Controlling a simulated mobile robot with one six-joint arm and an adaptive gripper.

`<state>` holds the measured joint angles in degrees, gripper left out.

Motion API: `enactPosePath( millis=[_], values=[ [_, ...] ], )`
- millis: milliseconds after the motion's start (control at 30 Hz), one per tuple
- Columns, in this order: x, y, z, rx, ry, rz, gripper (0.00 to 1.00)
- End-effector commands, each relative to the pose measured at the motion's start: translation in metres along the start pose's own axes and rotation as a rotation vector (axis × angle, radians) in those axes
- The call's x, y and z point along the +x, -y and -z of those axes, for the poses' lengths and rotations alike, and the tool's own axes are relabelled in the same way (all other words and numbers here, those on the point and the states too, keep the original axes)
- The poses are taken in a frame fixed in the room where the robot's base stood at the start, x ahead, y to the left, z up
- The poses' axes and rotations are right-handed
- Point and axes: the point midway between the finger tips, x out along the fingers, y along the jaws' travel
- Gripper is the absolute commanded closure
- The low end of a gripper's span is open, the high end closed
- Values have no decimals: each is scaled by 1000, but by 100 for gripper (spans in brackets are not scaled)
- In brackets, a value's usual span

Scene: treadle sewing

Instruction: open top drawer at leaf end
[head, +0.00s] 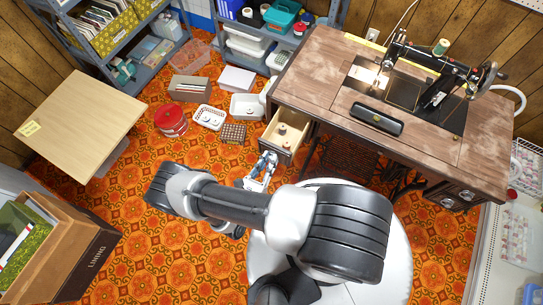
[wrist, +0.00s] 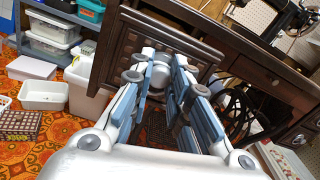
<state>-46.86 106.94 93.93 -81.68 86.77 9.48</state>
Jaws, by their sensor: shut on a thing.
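The drawer (head: 287,131) at the left end of the wooden sewing table (head: 325,70) stands pulled out, and a few small pale round items show inside it. In the wrist view its dark, carved front (wrist: 125,48) faces me, with a pale round knob (wrist: 161,74) in the middle. My gripper (head: 266,160) is at the drawer front. In the wrist view its blue-padded fingers (wrist: 160,85) reach to either side of the knob and are shut on it. The fingers partly hide the knob and the lower drawer front.
A black sewing machine (head: 430,70) stands on the table. A red tin (head: 171,120), white trays (head: 209,117) and a brown basket (head: 233,134) are on the patterned floor left of the drawer. Open floor (head: 150,230) lies at lower left, beside a cardboard box (head: 75,250).

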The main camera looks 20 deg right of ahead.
Motion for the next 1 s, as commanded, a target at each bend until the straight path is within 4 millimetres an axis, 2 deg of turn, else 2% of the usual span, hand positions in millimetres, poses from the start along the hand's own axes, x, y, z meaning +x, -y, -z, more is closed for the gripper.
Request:
enactPosePath(
  millis=[500, 533, 800, 1000],
  values=[
    [-5, 0, -3, -2, 7, 0, 100],
    [-5, -1, -3, -2, 7, 0, 83],
    [-8, -1, -3, -1, 7, -1, 65],
    [-32, -3, -4, -1, 9, -8, 64]
  ],
)
